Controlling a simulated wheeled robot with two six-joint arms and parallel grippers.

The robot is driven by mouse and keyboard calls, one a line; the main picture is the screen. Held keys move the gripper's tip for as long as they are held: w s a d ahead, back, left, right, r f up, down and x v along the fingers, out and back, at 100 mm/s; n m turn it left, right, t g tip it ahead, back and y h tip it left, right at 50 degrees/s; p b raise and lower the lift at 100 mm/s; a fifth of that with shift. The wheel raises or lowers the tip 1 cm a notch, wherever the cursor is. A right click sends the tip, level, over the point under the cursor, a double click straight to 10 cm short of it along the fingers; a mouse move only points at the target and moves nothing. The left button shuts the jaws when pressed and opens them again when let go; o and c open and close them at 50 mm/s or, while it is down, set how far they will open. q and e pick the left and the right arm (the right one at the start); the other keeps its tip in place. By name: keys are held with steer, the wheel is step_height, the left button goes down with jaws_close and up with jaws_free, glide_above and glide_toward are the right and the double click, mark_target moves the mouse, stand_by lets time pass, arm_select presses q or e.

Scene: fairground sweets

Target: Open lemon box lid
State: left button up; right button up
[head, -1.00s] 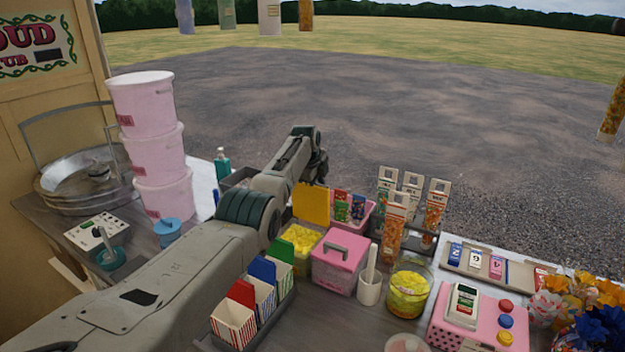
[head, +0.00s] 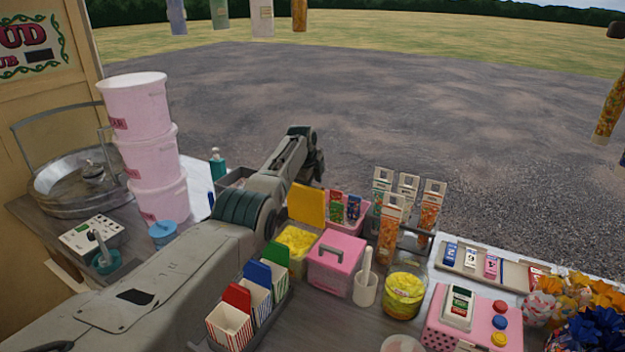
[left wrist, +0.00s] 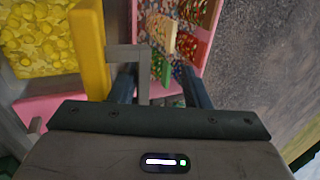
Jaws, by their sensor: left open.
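The lemon box (head: 296,239) holds yellow sweets and its yellow lid (head: 307,205) stands up, open, at its back edge. In the left wrist view the lid (left wrist: 91,45) shows nearly edge-on, left of my fingers, with its grey handle (left wrist: 143,75) sticking out toward them. The yellow sweets (left wrist: 38,38) show at upper left. My left gripper (left wrist: 158,88) is open, with the handle at its left finger; contact cannot be told. In the head view its fingertips are hidden behind the lid. My right gripper is not in view.
A closed pink box (head: 335,262) stands right of the lemon box. A pink tray of packets (head: 349,211) is behind it. Striped cartons (head: 249,303) stand in front, a jar of yellow sweets (head: 404,292) to the right. Pink tubs (head: 147,150) are stacked at left.

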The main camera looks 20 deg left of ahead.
arm_select(q)
steer(key=o, duration=0.7)
steer(key=r+p, duration=0.1)
steer(key=r, duration=0.1)
steer(key=w+r+p, duration=0.1)
steer(key=r, duration=0.1)
steer(key=r+p, duration=0.1)
steer(key=r, duration=0.1)
steer(key=shift+w+a+r, duration=0.1)
steer(key=shift+w+r, duration=0.05)
steer(key=shift+w, duration=0.15)
steer(key=shift+p+v, duration=0.65)
steer(key=shift+v, duration=0.25)
steer(key=c, duration=0.6)
steer(key=p+v, duration=0.2)
steer(key=v, duration=0.2)
steer(key=shift+w+d+r+p, duration=0.2)
steer(key=shift+w+d+p, duration=0.1)
steer(key=shift+d+p, duration=0.1)
steer(key=shift+c, duration=0.5)
steer(key=shift+w+a+f, duration=0.25)
steer(key=shift+s, duration=0.1)
